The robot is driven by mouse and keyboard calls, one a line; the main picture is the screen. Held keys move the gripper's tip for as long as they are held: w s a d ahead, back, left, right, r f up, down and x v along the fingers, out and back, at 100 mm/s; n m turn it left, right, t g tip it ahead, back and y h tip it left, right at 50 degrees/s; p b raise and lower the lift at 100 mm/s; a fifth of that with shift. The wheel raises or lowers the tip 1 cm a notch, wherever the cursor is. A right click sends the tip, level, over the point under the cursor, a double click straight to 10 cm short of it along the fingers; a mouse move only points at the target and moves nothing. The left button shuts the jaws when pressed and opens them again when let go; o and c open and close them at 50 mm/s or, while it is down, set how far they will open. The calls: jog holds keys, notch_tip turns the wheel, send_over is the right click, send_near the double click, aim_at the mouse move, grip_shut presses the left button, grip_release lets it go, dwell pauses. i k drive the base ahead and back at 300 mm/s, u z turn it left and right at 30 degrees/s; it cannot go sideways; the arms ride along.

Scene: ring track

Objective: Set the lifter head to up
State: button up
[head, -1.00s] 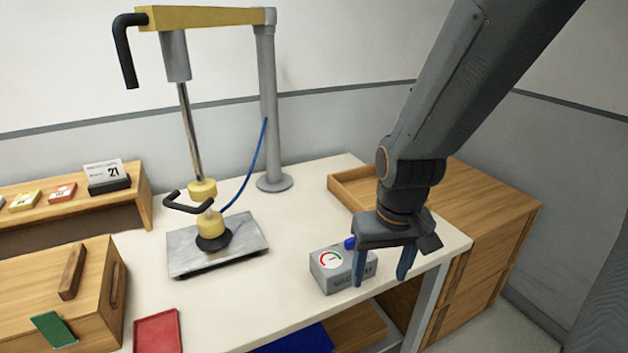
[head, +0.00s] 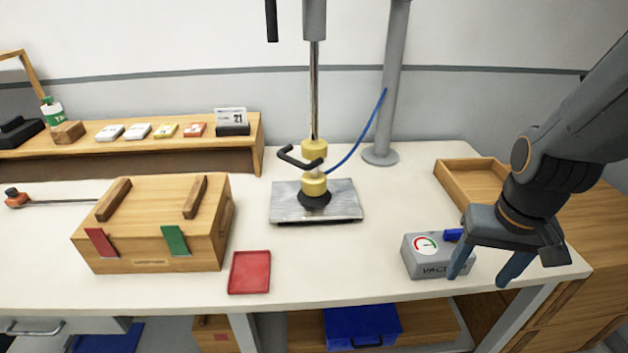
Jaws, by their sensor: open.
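The lifter head (head: 314,186) is a yellow collar with a black suction cup and a black handle (head: 298,159). It is low, with the cup on or just above a grey metal plate (head: 345,209) on the table. A steel rod (head: 314,95) runs up from it, and a blue hose joins it on the right. A grey vacuum box (head: 420,262) with a round gauge and a blue switch (head: 453,235) stands at the right. My gripper (head: 488,280) is open and empty, fingers down, in front of the box's right part and hiding some of it.
A wooden box (head: 150,225) with red and green tabs stands at the left. A red tray (head: 250,272) lies near the front edge. A grey post (head: 391,85) stands behind the plate. A shallow wooden tray (head: 470,190) is at the back right. The table between red tray and vacuum box is clear.

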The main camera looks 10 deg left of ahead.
aim_at(313, 194)
jog(key=u, duration=0.85)
jog(key=k, duration=0.55)
jog(key=z, duration=0.15)
jog(key=i, duration=0.5)
jog(key=z, duration=0.05)
